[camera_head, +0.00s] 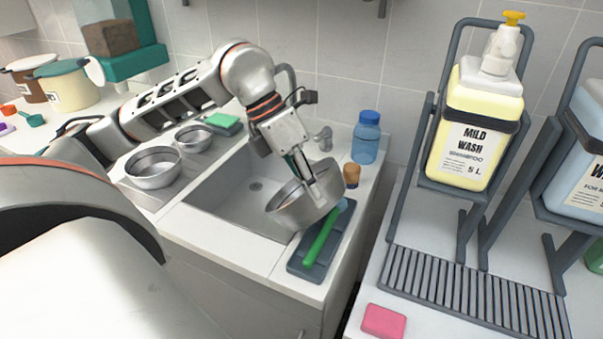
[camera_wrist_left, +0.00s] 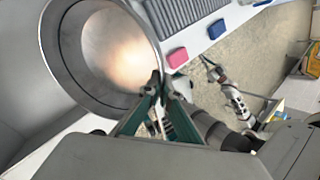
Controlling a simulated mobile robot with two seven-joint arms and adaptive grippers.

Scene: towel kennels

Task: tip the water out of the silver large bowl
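The silver large bowl (camera_head: 289,213) is in the head view, held over the right part of the sink (camera_head: 225,195) and its right edge. It is tilted somewhat, and its inside is largely hidden behind my left gripper. My left gripper (camera_head: 318,188) is shut on the bowl's rim. In the left wrist view the bowl (camera_wrist_left: 92,102) fills the upper left, with the fingers (camera_wrist_left: 161,92) closed at its rim. I cannot make out water inside. My right gripper (camera_wrist_left: 209,66) is small and far off in the left wrist view; its fingers are unclear.
Two smaller metal bowls (camera_head: 153,168) (camera_head: 193,138) stand left of the sink. A tray (camera_head: 318,262) with a green-handled brush (camera_head: 322,238) lies right of it. A blue bottle (camera_head: 366,140), brown-capped item (camera_head: 351,175) and tap (camera_head: 324,138) are close behind the bowl.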

